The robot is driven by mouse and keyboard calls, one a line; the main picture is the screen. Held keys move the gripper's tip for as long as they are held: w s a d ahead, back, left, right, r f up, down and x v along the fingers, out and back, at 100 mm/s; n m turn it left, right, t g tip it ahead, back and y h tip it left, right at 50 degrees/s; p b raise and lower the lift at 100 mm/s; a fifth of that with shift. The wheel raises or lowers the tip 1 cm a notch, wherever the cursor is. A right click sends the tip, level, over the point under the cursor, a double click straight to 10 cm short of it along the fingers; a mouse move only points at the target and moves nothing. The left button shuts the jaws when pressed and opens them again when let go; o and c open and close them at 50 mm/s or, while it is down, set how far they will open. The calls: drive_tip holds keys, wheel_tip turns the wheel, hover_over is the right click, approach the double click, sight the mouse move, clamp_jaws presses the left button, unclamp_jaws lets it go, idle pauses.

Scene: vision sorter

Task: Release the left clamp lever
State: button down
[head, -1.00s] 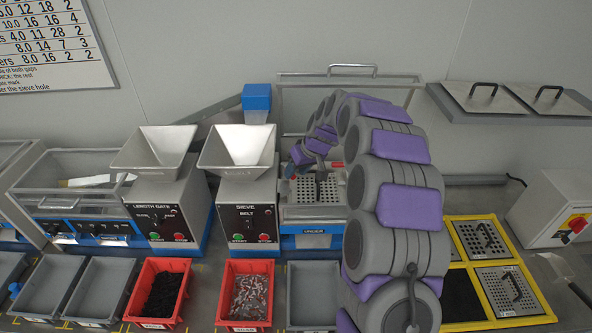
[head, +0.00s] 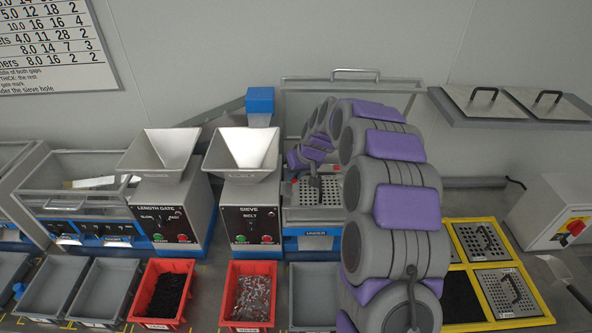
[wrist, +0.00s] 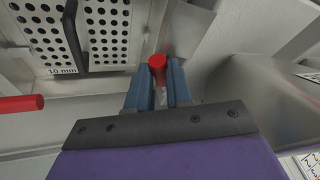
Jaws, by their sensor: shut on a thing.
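In the wrist view my gripper (wrist: 161,74) has its two blue fingers shut on the red-ended left clamp lever (wrist: 157,62), at the edge of the sieve unit. Only the lever's round red end shows; the rest is hidden behind the fingers. The other red clamp lever (wrist: 20,103) sticks in from the left edge of the wrist view, apart from my gripper. Between them is the perforated sieve plate (wrist: 108,28) with a dark handle and a "10 mm" label. In the head view the plate (head: 309,197) sits in its frame, and my arm partly covers the unit.
The sieve box with its hopper (head: 242,150) stands close beside my gripper. The length gate hopper (head: 160,152) is further left. Red bins (head: 160,290) and grey bins stand along the front. Spare plates (head: 507,290) lie in a yellow rack at right. A shelf (head: 520,105) hangs behind.

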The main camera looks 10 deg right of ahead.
drive_tip(key=shift+s+a+r+m+h+p, duration=0.25)
drive_tip(key=shift+a+m+p, duration=0.2)
drive_tip(key=shift+m+p, duration=0.45)
drive_tip(key=shift+w+a+f+m+t+h+p, duration=0.1)
drive_tip(key=shift+a+f+m+t+h+p, duration=0.2)
drive_tip(key=shift+m+p, duration=0.25)
drive_tip(key=c, duration=1)
unclamp_jaws()
drive_tip(key=shift+c, duration=0.2)
drive_tip(key=shift+r, duration=0.1)
drive_tip(key=p+v, duration=0.2)
drive_tip(key=v, duration=1.5)
drive_tip(key=shift+d, duration=0.15)
